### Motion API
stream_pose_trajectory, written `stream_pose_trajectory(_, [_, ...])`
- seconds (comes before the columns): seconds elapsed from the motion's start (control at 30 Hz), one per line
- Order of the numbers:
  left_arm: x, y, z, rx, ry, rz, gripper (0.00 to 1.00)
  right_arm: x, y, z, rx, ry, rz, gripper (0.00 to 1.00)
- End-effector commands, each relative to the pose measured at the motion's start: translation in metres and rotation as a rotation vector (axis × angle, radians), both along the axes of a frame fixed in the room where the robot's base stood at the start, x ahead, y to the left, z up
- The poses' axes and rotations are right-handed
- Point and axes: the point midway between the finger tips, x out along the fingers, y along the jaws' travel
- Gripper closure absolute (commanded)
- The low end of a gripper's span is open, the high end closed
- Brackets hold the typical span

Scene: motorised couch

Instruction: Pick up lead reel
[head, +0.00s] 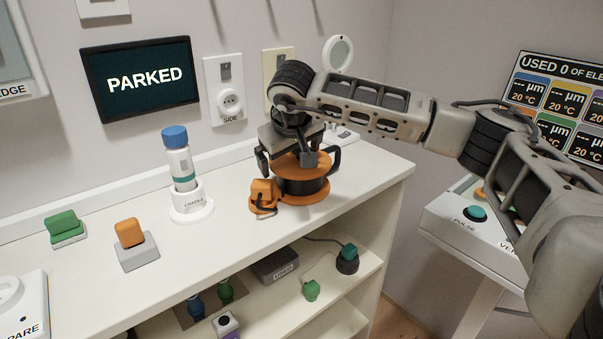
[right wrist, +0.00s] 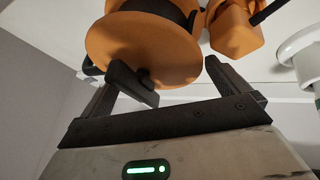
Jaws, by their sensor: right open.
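The lead reel (head: 302,188) stands on the white counter near its right end. It has orange flanges, a dark wound middle and a black handle on its right. An orange plug block (head: 263,192) sits just left of it. My right gripper (head: 286,162) points down over the reel, its fingers apart. In the right wrist view the reel's orange flange (right wrist: 140,42) and a black knob (right wrist: 133,83) lie in front of and between the open fingers (right wrist: 160,85). I cannot tell whether they touch. My left gripper is not in view.
A white cradle (head: 190,205) holds a blue-capped bottle (head: 178,158). An orange block (head: 129,233) on a grey base and a green block (head: 62,225) stand farther left. Plugs and a dark box (head: 275,266) lie on the shelf below. A white console (head: 465,225) is at right.

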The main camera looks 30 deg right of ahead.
Motion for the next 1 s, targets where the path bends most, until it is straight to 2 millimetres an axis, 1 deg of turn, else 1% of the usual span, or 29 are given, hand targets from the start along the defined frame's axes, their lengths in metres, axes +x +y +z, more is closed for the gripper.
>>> stream_pose_trajectory(0.03, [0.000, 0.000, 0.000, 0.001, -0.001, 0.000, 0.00, 0.000, 0.000, 0.000, 0.000, 0.000, 0.000, 0.00])
stream_pose_trajectory(0.07, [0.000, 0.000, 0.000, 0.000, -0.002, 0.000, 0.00, 0.000, 0.000, 0.000, 0.000, 0.000, 0.000, 0.08])
stream_pose_trajectory(0.1, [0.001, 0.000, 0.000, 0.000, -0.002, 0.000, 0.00, 0.000, 0.000, 0.000, 0.001, 0.000, 0.000, 0.19])
stream_pose_trajectory(0.17, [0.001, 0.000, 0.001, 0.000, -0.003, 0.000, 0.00, 0.000, 0.000, 0.000, 0.001, 0.000, 0.000, 0.36])
stream_pose_trajectory(0.2, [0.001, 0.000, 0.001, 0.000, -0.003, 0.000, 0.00, 0.000, 0.001, 0.000, 0.001, 0.001, 0.000, 0.47])
stream_pose_trajectory(0.27, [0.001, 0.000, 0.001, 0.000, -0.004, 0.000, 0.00, 0.000, 0.001, -0.001, 0.002, 0.002, 0.000, 0.64])
stream_pose_trajectory(0.3, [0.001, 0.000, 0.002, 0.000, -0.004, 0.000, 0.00, -0.001, 0.001, -0.001, 0.002, 0.003, 0.000, 0.75])
stream_pose_trajectory(0.7, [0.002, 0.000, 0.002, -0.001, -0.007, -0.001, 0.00, -0.001, 0.001, 0.001, 0.003, 0.007, -0.003, 0.76])
stream_pose_trajectory(0.83, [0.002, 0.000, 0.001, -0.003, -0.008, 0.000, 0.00, -0.001, 0.001, 0.011, 0.003, 0.004, -0.002, 0.76])
stream_pose_trajectory(1.0, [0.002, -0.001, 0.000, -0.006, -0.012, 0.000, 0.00, 0.000, 0.001, 0.031, 0.002, -0.001, -0.001, 0.76])
